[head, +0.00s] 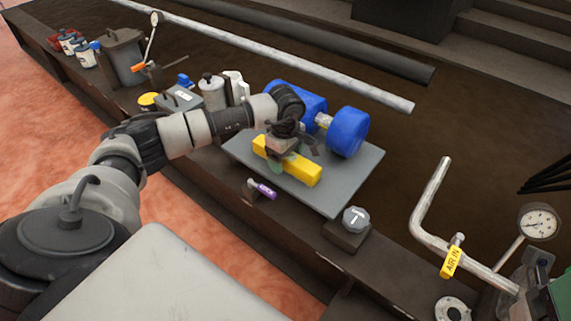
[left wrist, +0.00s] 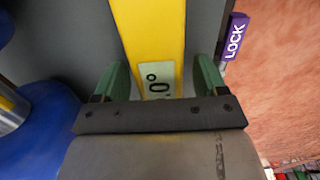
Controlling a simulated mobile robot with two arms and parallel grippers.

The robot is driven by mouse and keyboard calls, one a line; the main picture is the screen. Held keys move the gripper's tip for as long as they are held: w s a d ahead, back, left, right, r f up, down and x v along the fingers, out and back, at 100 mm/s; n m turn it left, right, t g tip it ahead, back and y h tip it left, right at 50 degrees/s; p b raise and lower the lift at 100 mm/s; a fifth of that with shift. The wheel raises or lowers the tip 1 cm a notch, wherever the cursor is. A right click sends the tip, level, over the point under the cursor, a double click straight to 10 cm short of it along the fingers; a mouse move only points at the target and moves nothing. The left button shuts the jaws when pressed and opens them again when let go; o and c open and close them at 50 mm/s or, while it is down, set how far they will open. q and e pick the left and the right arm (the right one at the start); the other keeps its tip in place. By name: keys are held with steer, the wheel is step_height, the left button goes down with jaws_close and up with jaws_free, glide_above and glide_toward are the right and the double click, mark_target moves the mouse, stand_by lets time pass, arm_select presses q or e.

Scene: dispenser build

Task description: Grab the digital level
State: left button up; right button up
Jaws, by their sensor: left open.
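The digital level is a yellow bar (head: 306,171) lying on a grey plate, below my left gripper (head: 291,156) in the head view. In the left wrist view the yellow level (left wrist: 150,28) runs up the picture, with a pale display (left wrist: 158,80) reading 0°. The green fingers of my left gripper (left wrist: 161,80) are open, one on each side of the level, with a visible gap on both sides. I cannot tell how far down the fingers reach. The gripper and wrist hide part of the level. My right gripper is not in view.
The grey plate (head: 345,190) also bears a blue dumbbell-like part (head: 347,131) behind the level. A purple LOCK tag (head: 266,190) hangs at the bench edge in front. Containers (head: 212,92) stand left of the plate; a pipe with an AIR IN tag (head: 451,262) is at right.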

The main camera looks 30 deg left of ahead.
arm_select(q)
steer(key=shift+f, duration=0.35)
steer(key=shift+c, duration=0.3)
steer(key=c, duration=0.9)
steer(key=shift+c, duration=0.9)
steer(key=shift+r, duration=0.2)
